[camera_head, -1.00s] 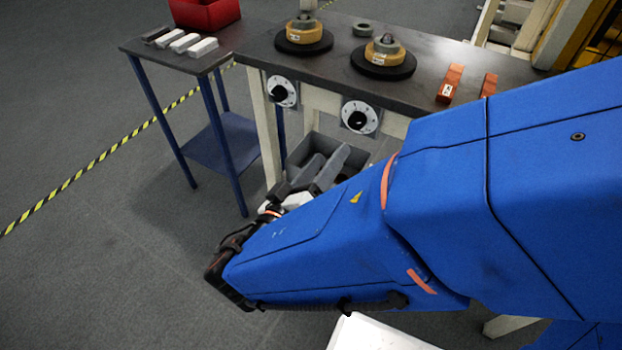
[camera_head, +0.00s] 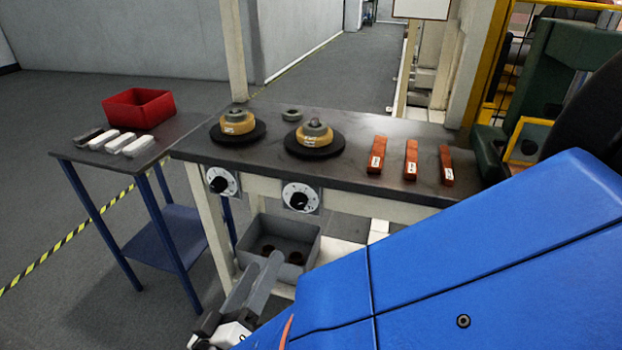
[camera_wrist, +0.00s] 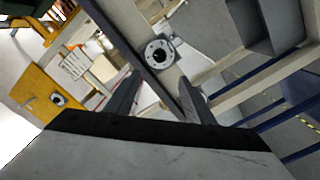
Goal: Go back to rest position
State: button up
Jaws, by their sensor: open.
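My gripper (camera_head: 252,285) shows at the bottom of the head view, with its grey fingers in front of the workbench and close to the grey bin as seen from there. In the wrist view my gripper (camera_wrist: 158,92) has its two dark fingers spread apart with nothing between them. A dial (camera_wrist: 160,54) on the bench front shows beyond the fingers. My blue arm fills the lower right of the head view and hides part of the floor and bench.
The dark workbench (camera_head: 225,153) carries two round turntables (camera_head: 316,150) with yellow parts and several orange blocks (camera_head: 411,160). A grey bin (camera_head: 308,243) sits under it. A side table (camera_head: 75,152) at left holds a red bin (camera_head: 140,108) and light bars (camera_head: 120,143). Left floor is free.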

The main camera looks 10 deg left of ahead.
jog(key=w+d+m+g+h, duration=0.1)
jog(key=w+d+g+h, duration=0.2)
jog(key=d, duration=0.4)
jog(key=w+d+m+g+h, duration=0.1)
jog(key=w+d+g, duration=0.1)
jog(key=w+d, duration=0.45)
jog(key=w+d+m+g+h, duration=0.1)
jog(key=w+d+g+h, duration=0.15)
jog(key=d, duration=0.55)
jog(key=d+f+m+g, duration=0.25)
jog(key=d+g, duration=0.35)
jog(key=d, duration=0.7)
jog(key=s+d+m+y, duration=0.1)
jog(key=s+d+y, duration=0.2)
jog(key=d, duration=0.3)
jog(key=s+d+r+m+y, duration=0.1)
jog(key=s+d+y, duration=0.3)
jog(key=d+y, duration=0.1)
jog(key=shift+d+m, duration=0.35)
jog(key=shift+d, duration=0.1)
jog(key=shift+s+a+r, duration=0.1)
